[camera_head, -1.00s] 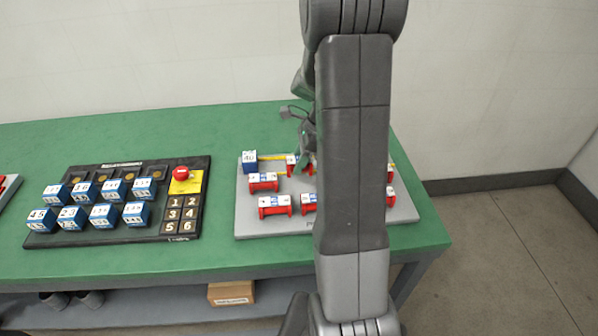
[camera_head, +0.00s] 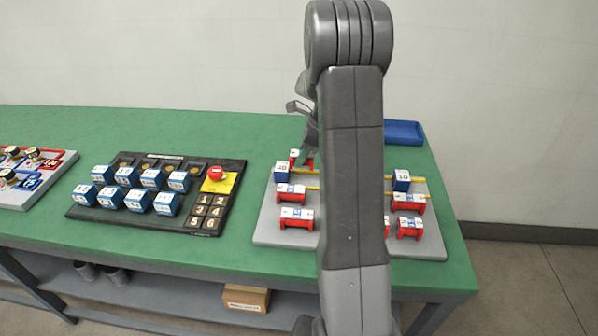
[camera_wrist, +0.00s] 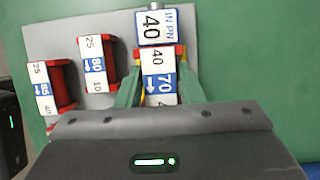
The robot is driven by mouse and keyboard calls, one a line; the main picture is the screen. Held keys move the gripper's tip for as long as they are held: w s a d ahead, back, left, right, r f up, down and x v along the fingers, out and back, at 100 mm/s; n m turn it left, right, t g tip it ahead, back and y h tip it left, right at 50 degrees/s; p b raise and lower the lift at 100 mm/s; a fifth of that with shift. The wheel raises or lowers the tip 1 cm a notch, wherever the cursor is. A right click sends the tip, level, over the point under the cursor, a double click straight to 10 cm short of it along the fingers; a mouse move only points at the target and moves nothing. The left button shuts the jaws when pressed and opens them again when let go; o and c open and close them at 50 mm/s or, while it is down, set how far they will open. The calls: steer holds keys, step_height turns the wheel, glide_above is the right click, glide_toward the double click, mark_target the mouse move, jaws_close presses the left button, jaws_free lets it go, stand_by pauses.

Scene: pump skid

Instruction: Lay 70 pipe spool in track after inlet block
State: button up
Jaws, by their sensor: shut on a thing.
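My gripper (camera_wrist: 159,88) is shut on the 70 pipe spool (camera_wrist: 158,58), with one green finger on each side. The spool has red ends and a white and blue label reading 40, 70 and an arrow; its lower part is hidden. In the wrist view its red end is right beside the inlet block (camera_wrist: 154,25), marked IN PN 40; I cannot tell whether they touch. In the head view the spool (camera_head: 295,155) appears above and behind the inlet block (camera_head: 281,172). The yellow-edged track (camera_head: 312,188) runs right to the blue outlet block (camera_head: 402,180), partly hidden by my arm.
Other red spools stand on the grey board, including the 80 spool (camera_wrist: 96,65) and 85 spool (camera_wrist: 54,86). A black panel (camera_head: 120,214) with blue cubes and a red button (camera_head: 216,173) is to the left. A blue tray (camera_head: 403,131) is behind right.

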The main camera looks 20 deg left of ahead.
step_height(320, 180, down, 5)
steer(key=shift+f, duration=0.2)
stand_by(0.3)
steer(key=o, duration=1.2)
steer(key=shift+f, duration=0.1)
steer(key=shift+c, duration=0.2)
steer(key=v, duration=1.2)
steer(key=shift+d, duration=0.15)
